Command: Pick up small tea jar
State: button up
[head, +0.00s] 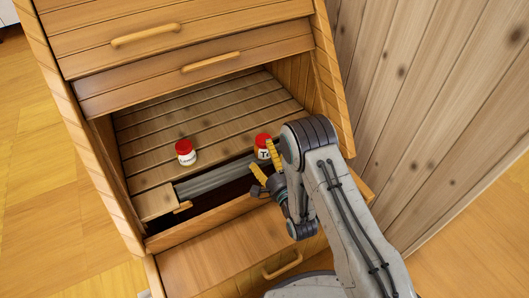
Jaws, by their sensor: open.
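A small white jar with a red lid and a dark label beginning with "T" (263,147) stands upright on a wooden shelf in a cabinet, right of the middle. A similar red-lidded white jar (185,152) stands upright to its left; its label is small and hard to read. My gripper (267,168), with yellow fingers, is open just in front of and to the right of the T jar. One finger overlaps the jar's right edge in the picture. I cannot tell whether they touch.
The wooden shelf (150,134) has free room behind and between the jars. A grey rail (215,179) and a dark gap run along its front. Drawers with handles (145,35) sit above, and another drawer (230,255) below. A plank wall (430,100) stands at right.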

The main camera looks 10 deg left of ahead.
aim_at(267, 154)
jog(key=shift+b+x, duration=0.8)
jog(key=shift+b, duration=0.05)
jog(key=shift+w+a+f+b, duration=0.2)
jog(key=shift+w+a+b, duration=0.15)
jog(key=shift+w+b, duration=0.25)
jog(key=shift+w+a+r+b, duration=0.1)
jog(key=shift+w+a+b, duration=0.05)
jog(key=shift+w+b, duration=0.15)
jog(key=shift+c, duration=0.4)
jog(key=c, duration=0.9)
